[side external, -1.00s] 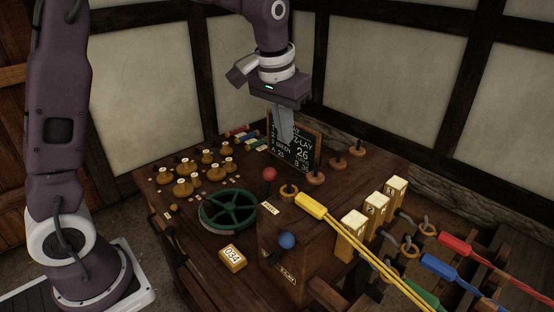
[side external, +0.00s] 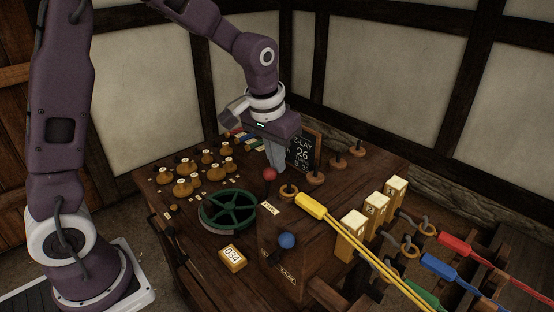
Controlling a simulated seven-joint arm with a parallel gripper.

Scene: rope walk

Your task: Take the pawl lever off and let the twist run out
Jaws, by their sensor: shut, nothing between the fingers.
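My gripper (side external: 277,167) is shut and empty, pointing down, its fingertips just behind or above a red ball knob (side external: 270,174) on the bench. Whether they touch it I cannot tell. A blue ball knob (side external: 286,240) stands out from the front of the wooden housing, above a small lettered plate (side external: 288,276). A small label (side external: 270,208) lies near the red knob. The lettering is too small to read, so I cannot tell which knob is the pawl lever. A green spoked handwheel (side external: 229,209) lies to the left, and a counter block (side external: 232,258) reads 034.
Several weights with pale tops (side external: 188,186) stand at left. A chalkboard (side external: 304,150) stands behind my gripper. Yellow strands (side external: 365,250) run from a yellow sleeve (side external: 311,205) to the lower right. Cream-topped posts (side external: 377,206) and red (side external: 455,244) and blue (side external: 438,266) sleeves are at right.

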